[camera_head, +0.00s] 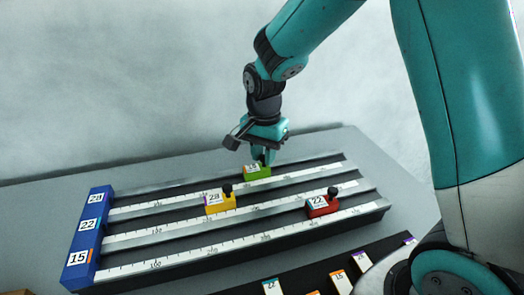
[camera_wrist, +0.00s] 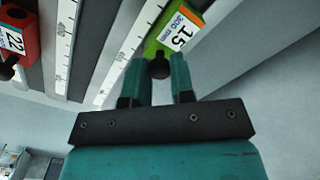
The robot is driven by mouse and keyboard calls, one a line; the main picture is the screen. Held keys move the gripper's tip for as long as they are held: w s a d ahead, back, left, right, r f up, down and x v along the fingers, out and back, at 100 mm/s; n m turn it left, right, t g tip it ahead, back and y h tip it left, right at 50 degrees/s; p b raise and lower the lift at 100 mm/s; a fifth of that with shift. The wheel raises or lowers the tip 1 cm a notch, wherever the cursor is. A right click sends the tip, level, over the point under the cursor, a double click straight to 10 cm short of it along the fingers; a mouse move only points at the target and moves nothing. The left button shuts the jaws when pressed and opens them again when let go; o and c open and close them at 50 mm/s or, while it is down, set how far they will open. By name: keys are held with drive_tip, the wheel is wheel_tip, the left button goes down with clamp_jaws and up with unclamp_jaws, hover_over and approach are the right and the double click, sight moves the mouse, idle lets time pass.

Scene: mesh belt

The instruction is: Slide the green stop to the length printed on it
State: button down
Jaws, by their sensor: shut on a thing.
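The green stop (camera_head: 257,173) sits on the back rail of the ruled track (camera_head: 311,237), right of the track's middle. In the wrist view the green stop (camera_wrist: 160,40) carries a label reading 15 and 300 mm. My gripper (camera_head: 262,157) is above it, pointing down. In the wrist view my gripper's fingers (camera_wrist: 160,68) stand on either side of the stop's black knob (camera_wrist: 158,66) and are shut on it. The scale reading at the green stop is too small to tell.
A yellow stop (camera_head: 220,203) sits on the middle rail and a red stop (camera_head: 322,206) on the front rail, both with black knobs. A blue end block (camera_head: 88,238) with numbered labels closes the left end. A dark strip with small labelled pieces (camera_head: 338,279) lies in front.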

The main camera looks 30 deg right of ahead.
drive_tip(key=shift+a, duration=0.1)
drive_tip(key=c, duration=1)
unclamp_jaws()
wheel_tip(320, 180, up, 17)
drive_tip(key=shift+r+p, duration=0.2)
drive_tip(key=shift+p, duration=0.35)
drive_tip(key=s+a+n+y+p, duration=0.1)
drive_tip(key=s+a+n, duration=0.2)
drive_tip(key=s+n, duration=0.3)
drive_tip(key=s+a+n+y+p, duration=0.1)
drive_tip(key=s+a+n+p, duration=0.1)
drive_tip(key=s+n, duration=0.4)
drive_tip(key=s+a+n+y+p, duration=0.1)
drive_tip(key=s+a+n, duration=0.3)
drive_tip(key=s, duration=0.7)
drive_tip(key=shift+n+y+p, duration=0.4)
drive_tip(key=shift+n+y, duration=0.2)
drive_tip(key=shift+n, duration=0.4)
